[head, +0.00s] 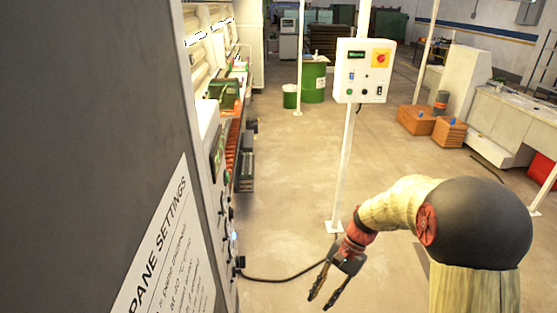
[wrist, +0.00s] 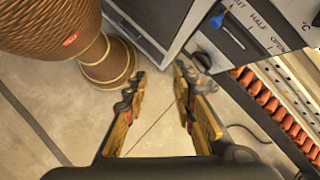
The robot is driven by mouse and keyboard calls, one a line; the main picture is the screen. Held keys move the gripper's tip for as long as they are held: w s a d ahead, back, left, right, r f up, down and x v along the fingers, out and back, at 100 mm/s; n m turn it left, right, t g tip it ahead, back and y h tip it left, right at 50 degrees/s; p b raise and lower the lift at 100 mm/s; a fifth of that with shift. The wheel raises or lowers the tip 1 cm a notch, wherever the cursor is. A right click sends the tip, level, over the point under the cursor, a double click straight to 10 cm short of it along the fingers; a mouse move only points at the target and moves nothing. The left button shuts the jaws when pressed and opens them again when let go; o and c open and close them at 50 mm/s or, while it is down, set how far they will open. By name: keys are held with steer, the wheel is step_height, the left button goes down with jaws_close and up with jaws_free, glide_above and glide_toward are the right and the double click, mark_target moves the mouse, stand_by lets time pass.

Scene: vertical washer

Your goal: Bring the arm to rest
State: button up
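My gripper (head: 320,299) hangs low and points down in the head view, at the end of my bent arm. Its two fingers are apart with nothing between them. In the wrist view the open fingers (wrist: 158,82) stand over bare floor tiles. The washer (head: 95,110) is a tall dark grey machine filling the left of the head view. My gripper is to its right, clear of it in that view. The washer's front panel (wrist: 245,45), with a blue lever and words such as HALF and OPEN, shows at the upper right of the wrist view.
A white control box (head: 362,71) with a red knob stands on a post. A black cable (head: 285,279) runs over the floor from the washer. Wooden crates (head: 416,119) and a bench (head: 515,118) are at the right. Green drums (head: 314,82) stand farther back. The middle floor is open.

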steer(key=s+d+f+n+t+h+b, duration=0.1)
steer(key=s+d+n+t+h+b, duration=0.1)
steer(key=s+b, duration=0.7)
steer(key=s+d+f+n+t+h+b, duration=0.1)
steer(key=s+d+n+t+h+b, duration=0.2)
steer(key=b, duration=1.1)
steer(key=s+d+n+t, duration=0.1)
steer(key=s+n+t, duration=0.2)
steer(key=s, duration=0.3)
steer(key=shift+d+f+t, duration=0.2)
steer(key=shift+f+t, duration=0.05)
steer(key=shift+t, duration=0.35)
steer(key=shift+a, duration=0.1)
